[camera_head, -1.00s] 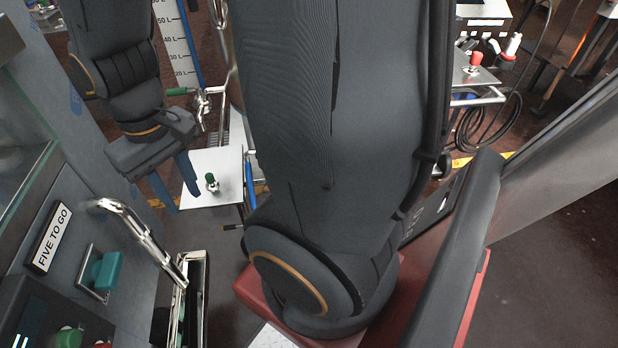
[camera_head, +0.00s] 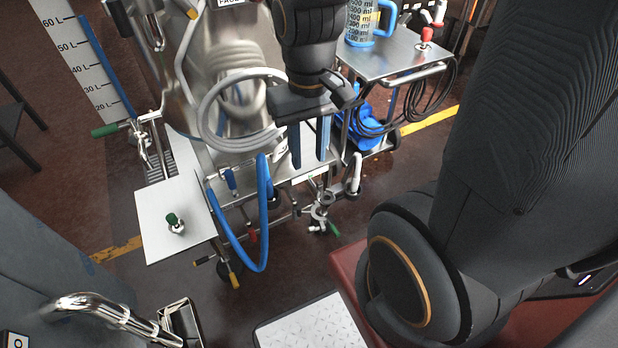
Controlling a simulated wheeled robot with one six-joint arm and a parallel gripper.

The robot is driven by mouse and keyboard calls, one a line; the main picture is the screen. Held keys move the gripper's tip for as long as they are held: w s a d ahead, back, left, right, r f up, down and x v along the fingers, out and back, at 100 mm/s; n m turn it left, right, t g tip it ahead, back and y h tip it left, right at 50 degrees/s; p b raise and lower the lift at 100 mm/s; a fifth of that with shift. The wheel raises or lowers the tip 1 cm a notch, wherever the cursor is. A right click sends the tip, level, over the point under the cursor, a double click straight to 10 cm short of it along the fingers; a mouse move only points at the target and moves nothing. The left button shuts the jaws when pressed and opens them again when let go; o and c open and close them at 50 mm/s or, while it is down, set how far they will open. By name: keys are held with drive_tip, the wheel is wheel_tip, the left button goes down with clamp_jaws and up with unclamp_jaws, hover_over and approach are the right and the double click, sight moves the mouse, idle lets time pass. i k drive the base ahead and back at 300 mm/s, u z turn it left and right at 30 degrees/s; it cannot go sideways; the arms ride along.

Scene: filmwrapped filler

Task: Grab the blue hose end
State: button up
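A blue hose (camera_head: 264,212) hangs in a long loop in front of the steel machine (camera_head: 215,50), its lowest part close above the floor. One side of the loop rises to the grey coiled hose (camera_head: 205,112); I cannot tell for sure which part is its free end. My gripper (camera_head: 310,163) points downward just right of the hose's upper part. Its two blue fingers are apart, with nothing seen held between them. The gripper looks apart from the hose, but its depth relative to it is hard to judge.
Steel pipes and valves (camera_head: 320,212) lie below my gripper. A steel cart (camera_head: 385,58) with a measuring jug stands at right. A chrome handle (camera_head: 105,312) is at the lower left.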

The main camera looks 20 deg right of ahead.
sight(272, 196)
drive_tip(key=z, duration=0.2)
drive_tip(key=k, duration=0.25)
drive_tip(key=u, duration=0.35)
drive_tip(key=i, duration=0.45)
drive_tip(key=k, duration=0.5)
drive_tip(key=u, duration=2.75)
drive_tip(key=k, duration=1)
drive_tip(key=z, duration=1.2)
drive_tip(key=i, duration=0.5)
drive_tip(key=u, duration=0.1)
